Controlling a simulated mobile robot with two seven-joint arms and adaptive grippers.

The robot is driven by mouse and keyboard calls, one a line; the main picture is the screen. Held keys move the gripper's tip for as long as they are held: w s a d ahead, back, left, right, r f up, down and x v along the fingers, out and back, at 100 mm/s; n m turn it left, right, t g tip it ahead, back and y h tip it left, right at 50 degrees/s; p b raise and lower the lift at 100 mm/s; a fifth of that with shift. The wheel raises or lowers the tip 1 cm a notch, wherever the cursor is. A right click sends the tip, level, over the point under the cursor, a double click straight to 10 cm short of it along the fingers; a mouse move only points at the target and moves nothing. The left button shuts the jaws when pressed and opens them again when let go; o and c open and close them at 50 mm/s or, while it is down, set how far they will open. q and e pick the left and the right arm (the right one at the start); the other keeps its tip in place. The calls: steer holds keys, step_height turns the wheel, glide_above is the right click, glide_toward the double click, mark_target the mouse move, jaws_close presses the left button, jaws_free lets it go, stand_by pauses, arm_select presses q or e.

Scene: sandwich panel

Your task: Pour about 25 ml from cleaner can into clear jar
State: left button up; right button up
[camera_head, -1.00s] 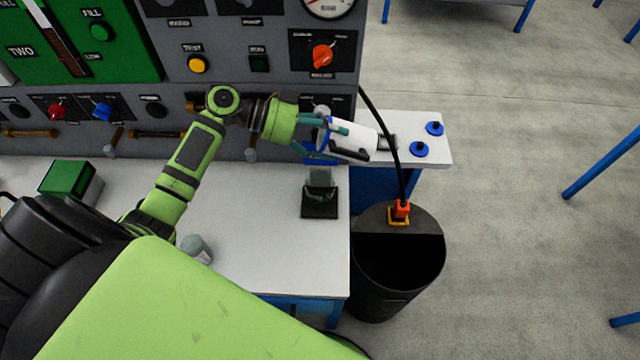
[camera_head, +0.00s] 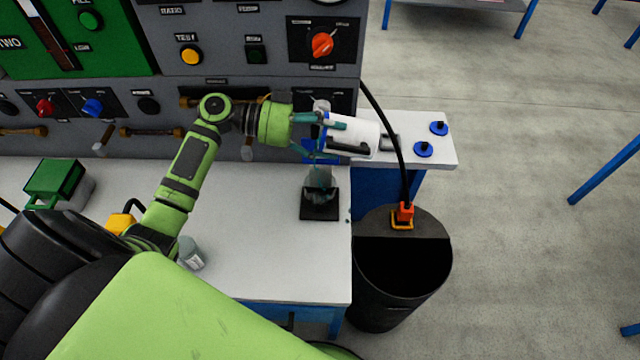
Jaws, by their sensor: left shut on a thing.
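The white cleaner can (camera_head: 354,138) has a blue rim at its left end and a dark handle along its near side. It lies nearly on its side in the air. My left gripper (camera_head: 315,134), with teal fingers, is shut on it from the left. The clear jar (camera_head: 320,181) stands below and slightly left of the can, on a black square pad (camera_head: 320,211) on the white bench. The can is apart from the jar. The jar looks greyish; its liquid level is too small to tell. My right gripper is out of view.
A grey control panel (camera_head: 280,80) stands behind the bench. A black bin (camera_head: 385,310) stands right of the bench (camera_head: 270,240), with a dark cable (camera_head: 385,125) rising from it. Blue knobs (camera_head: 423,149) sit on the side table. A small grey bottle (camera_head: 190,253) stands near my arm.

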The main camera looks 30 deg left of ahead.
arm_select(q)
steer(key=shift+d+r+p, duration=0.2)
steer(key=shift+r+p, duration=0.05)
steer(key=shift+p, duration=0.25)
steer(key=shift+s+d+f, duration=0.1)
steer(key=shift+d, duration=0.05)
steer(key=shift+f+b, duration=0.2)
steer(key=shift+b, duration=0.3)
steer(key=shift+b, duration=0.35)
steer(key=shift+d+r+b, duration=0.1)
steer(key=shift+d+b, duration=0.05)
steer(key=shift+b, duration=0.3)
